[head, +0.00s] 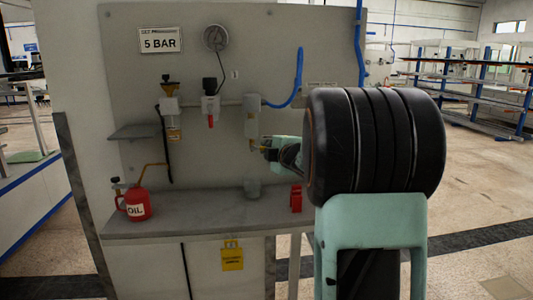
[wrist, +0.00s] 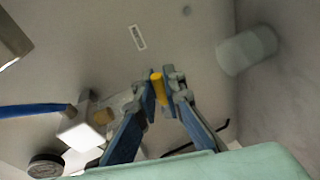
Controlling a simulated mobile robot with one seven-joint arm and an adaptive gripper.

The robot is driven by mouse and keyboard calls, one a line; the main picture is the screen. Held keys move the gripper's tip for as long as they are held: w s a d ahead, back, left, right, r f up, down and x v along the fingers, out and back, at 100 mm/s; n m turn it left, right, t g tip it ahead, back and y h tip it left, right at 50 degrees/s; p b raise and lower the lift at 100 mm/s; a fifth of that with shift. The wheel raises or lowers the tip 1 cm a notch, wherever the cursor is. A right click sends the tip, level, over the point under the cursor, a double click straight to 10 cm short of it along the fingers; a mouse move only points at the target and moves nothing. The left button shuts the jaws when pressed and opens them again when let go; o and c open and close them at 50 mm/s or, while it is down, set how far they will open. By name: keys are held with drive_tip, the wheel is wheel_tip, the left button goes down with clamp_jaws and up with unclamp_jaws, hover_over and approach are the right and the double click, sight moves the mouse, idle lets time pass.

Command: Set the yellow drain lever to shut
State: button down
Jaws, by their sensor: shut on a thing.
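The yellow drain lever (wrist: 158,88) shows in the wrist view between the two fingers of my gripper (wrist: 163,88), which are shut on it. In the head view my gripper (head: 272,151) is at the wall panel, just below the grey air unit (head: 253,118), and a bit of yellow (head: 264,149) shows at its tip. My arm covers the area to the right of the lever. The lever's exact angle on its valve cannot be told.
A grey cup (head: 252,188) stands on the bench below my gripper, with a red object (head: 296,198) to its right. A red oil can (head: 136,204) stands at the left. A blue hose (head: 298,78) and a gauge (head: 216,38) are on the panel above.

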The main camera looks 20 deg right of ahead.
drive_tip(key=shift+r+n, duration=0.25)
drive_tip(key=shift+n, duration=0.05)
idle(0.4)
drive_tip(key=c, duration=2)
unclamp_jaws()
drive_tip(key=v, duration=1.2)
drive_tip(key=shift+a, duration=0.1)
